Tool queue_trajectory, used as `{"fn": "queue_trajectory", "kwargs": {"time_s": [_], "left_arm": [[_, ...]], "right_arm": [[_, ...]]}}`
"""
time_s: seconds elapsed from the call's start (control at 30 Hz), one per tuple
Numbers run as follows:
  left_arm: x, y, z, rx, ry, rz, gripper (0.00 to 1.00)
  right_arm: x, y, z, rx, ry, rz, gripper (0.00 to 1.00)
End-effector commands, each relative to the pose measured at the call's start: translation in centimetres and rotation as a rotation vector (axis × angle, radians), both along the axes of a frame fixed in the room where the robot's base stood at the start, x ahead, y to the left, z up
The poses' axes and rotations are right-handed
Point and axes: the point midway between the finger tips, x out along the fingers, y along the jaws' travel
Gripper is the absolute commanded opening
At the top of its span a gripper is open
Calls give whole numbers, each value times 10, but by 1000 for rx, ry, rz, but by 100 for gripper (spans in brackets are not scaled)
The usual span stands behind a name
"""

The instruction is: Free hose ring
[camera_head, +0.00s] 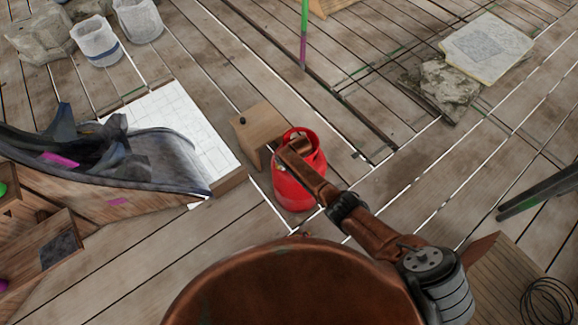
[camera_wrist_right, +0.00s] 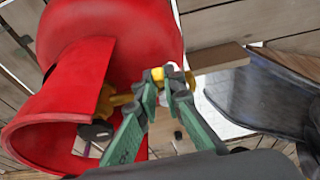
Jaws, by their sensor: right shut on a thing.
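A red gas cylinder (camera_head: 299,190) with an open collar stands on the plank floor in the head view. In the right wrist view, its red collar (camera_wrist_right: 110,40) fills the upper left. A yellow valve fitting (camera_wrist_right: 117,100) shows in the collar's opening. My right gripper (camera_wrist_right: 172,82) has its green fingers closed on a small yellow and white piece (camera_wrist_right: 168,73) at the fitting's outer end. This piece may be the hose ring; the fingers partly hide it. In the head view, my right arm reaches over the cylinder and hides the valve. My left gripper is out of view.
A small wooden box (camera_head: 258,128) stands close behind the cylinder. A white gridded board (camera_head: 195,130) and a dark draped sheet (camera_head: 165,160) lie to the left. A coiled cable (camera_head: 547,303) lies at lower right. The floor right of the cylinder is mostly clear.

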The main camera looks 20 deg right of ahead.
Motion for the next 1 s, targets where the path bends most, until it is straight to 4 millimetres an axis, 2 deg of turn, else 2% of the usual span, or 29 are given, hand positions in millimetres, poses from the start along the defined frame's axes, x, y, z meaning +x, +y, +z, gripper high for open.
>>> {"fn": "queue_trajectory", "kwargs": {"time_s": [0.4,0.43,0.67,1.0], "left_arm": [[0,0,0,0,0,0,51],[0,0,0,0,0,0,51],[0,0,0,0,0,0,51],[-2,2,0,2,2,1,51]], "right_arm": [[-2,-1,-2,-3,9,-1,0],[-2,-1,-2,-3,9,-1,10],[-1,0,-1,-2,7,0,26],[0,0,1,0,4,0,26]]}}
